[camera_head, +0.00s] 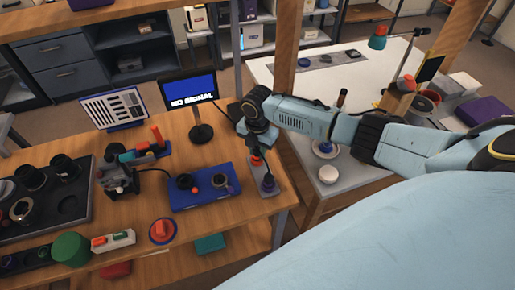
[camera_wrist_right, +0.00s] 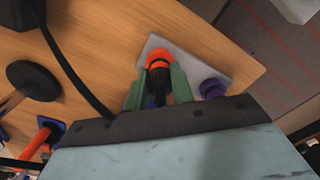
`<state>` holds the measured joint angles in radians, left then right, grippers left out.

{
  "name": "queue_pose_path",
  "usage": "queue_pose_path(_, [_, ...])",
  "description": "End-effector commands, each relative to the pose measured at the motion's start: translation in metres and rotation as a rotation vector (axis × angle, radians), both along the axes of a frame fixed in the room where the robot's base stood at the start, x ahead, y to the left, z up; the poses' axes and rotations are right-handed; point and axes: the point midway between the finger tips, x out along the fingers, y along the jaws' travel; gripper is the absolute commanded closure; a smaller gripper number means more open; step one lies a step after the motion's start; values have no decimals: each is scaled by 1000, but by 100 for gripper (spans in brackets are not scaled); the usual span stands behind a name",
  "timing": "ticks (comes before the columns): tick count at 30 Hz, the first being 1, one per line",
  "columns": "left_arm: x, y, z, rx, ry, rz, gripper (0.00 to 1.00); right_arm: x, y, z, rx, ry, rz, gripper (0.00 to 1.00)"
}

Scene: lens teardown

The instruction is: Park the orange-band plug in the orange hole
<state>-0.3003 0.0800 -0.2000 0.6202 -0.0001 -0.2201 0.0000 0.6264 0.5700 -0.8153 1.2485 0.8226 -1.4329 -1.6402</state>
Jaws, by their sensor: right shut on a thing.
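My right gripper (camera_head: 256,157) is shut on a dark plug (camera_wrist_right: 158,78), held between its green fingers in the right wrist view. Just past the fingertips an orange ring (camera_wrist_right: 157,57) shows around the plug, over a light grey plate (camera_wrist_right: 190,57). I cannot tell whether the plug is seated in the orange hole or just above it. A purple ring (camera_wrist_right: 213,88) sits on the same plate beside the right finger. In the head view the grey plate (camera_head: 263,203) lies at the right edge of the wooden table. My left gripper is not in view.
A blue tray (camera_head: 205,200) with dark parts lies left of the plate. A monitor (camera_head: 190,92) stands behind it, and a black cable (camera_wrist_right: 75,75) crosses the wrist view. A white table (camera_head: 330,78) stands to the right, past a gap.

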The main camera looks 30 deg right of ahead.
Motion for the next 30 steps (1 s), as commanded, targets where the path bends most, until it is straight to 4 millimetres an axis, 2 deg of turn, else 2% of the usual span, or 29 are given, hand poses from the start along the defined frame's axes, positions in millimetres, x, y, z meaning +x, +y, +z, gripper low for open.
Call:
queue_pose_path(29, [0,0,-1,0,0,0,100,0,0,-6,0,1,0,100])
queue_pose_path(30, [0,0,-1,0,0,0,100,0,0,-6,0,1,0,72])
